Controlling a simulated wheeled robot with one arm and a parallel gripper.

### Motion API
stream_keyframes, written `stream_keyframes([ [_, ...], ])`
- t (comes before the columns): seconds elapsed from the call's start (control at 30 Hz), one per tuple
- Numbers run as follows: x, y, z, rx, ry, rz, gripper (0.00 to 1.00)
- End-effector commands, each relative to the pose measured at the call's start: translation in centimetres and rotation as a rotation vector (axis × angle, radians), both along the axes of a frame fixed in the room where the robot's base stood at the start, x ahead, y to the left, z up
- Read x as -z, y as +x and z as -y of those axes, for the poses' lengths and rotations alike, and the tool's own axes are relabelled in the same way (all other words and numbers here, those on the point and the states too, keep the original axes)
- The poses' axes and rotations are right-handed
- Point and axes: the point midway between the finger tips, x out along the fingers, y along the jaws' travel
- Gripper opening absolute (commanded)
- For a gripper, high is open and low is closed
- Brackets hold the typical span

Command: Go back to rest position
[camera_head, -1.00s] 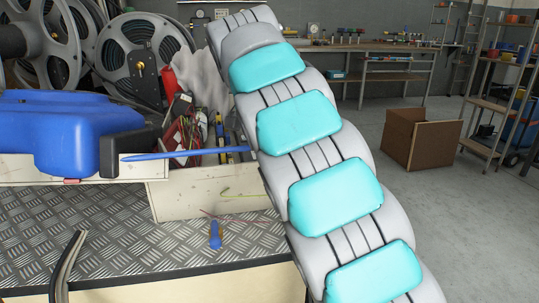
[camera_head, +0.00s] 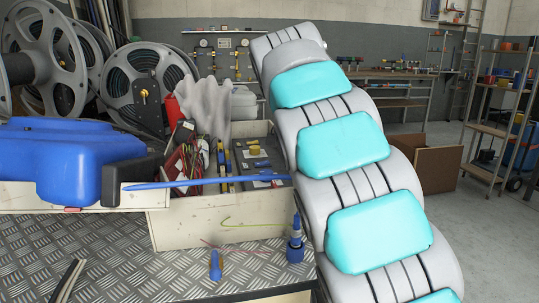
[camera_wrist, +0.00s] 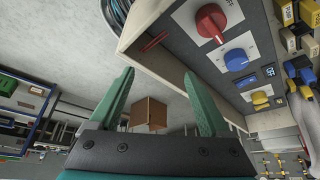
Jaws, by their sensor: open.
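My gripper (camera_wrist: 158,105) shows in the wrist view with its two green fingers spread apart and nothing between them. In the head view my grey and teal arm crosses the right half of the picture, and the gripper at its end cannot be made out. In the wrist view a panel with a red knob (camera_wrist: 211,20) and a blue knob (camera_wrist: 236,60) lies up and to the right of the fingers, apart from them.
A cream box (camera_head: 190,225) with cables and tools stands on the checkered metal bench (camera_head: 110,262). A blue case (camera_head: 70,158) is at left, with hose reels (camera_head: 150,85) behind.

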Motion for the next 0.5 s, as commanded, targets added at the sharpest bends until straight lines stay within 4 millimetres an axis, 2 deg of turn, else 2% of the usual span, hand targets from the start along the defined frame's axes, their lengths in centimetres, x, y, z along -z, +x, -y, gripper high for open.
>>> stream_keyframes([
  [0.03,-0.3,-0.7,2.7,0.022,-0.010,0.007,0.81],
  [0.1,-0.3,-1.4,5.9,0.032,-0.024,0.014,0.81],
  [0.2,0.3,-3.3,9.6,0.027,-0.042,0.001,0.81],
  [0.33,2.0,-6.7,12.3,-0.013,-0.051,-0.047,0.81],
  [0.5,5.5,-12.7,12.9,-0.108,-0.031,-0.156,0.81],
])
